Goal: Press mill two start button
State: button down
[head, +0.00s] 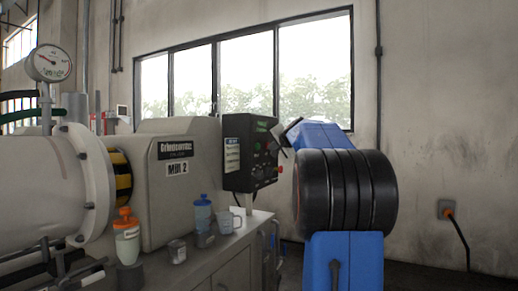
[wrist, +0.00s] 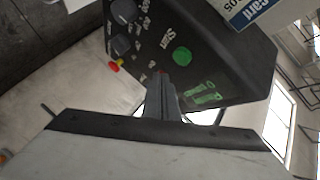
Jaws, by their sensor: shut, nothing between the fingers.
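The mill two (head: 177,205) machine body, labelled "Mill 2", stands left of centre in the head view. Its black control panel (head: 236,178) is on its right side, and the panel also fills the upper wrist view (wrist: 222,72). The round green start button (wrist: 182,56), marked "Start", shows on the panel face in the wrist view. My gripper (wrist: 158,76) is shut and empty, its tips just below and left of the green button in the picture. I cannot tell whether the tips touch the panel. In the head view my blue and black arm is beside the panel.
A red and yellow button (wrist: 116,66) and dark knobs (wrist: 122,46) sit left of the green button. A white and blue card (wrist: 250,12) is at the top. Below the panel, a bench (head: 215,262) holds bottles (head: 202,213) and a mug (head: 237,219).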

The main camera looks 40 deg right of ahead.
jog(key=shift+w+a, duration=0.3)
jog(key=shift+w, duration=0.35)
jog(key=shift+w+a, duration=0.25)
jog(key=shift+w, duration=0.4)
jog(key=shift+w, duration=0.1)
dwell(1.1)
jog(key=shift+w+a, duration=0.15)
jog(key=shift+w, duration=0.1)
jog(key=shift+w+a, duration=0.2)
jog(key=shift+w, duration=0.25)
dwell(0.9)
jog(key=shift+s, duration=0.15)
jog(key=shift+s+d, duration=0.35)
jog(key=shift+s, duration=0.3)
jog(key=shift+s+d, duration=0.3)
jog(key=shift+s, duration=0.5)
jog(key=shift+s+d, duration=0.35)
jog(key=shift+s, duration=0.4)
jog(key=shift+s+d, duration=0.3)
jog(key=shift+s, duration=0.5)
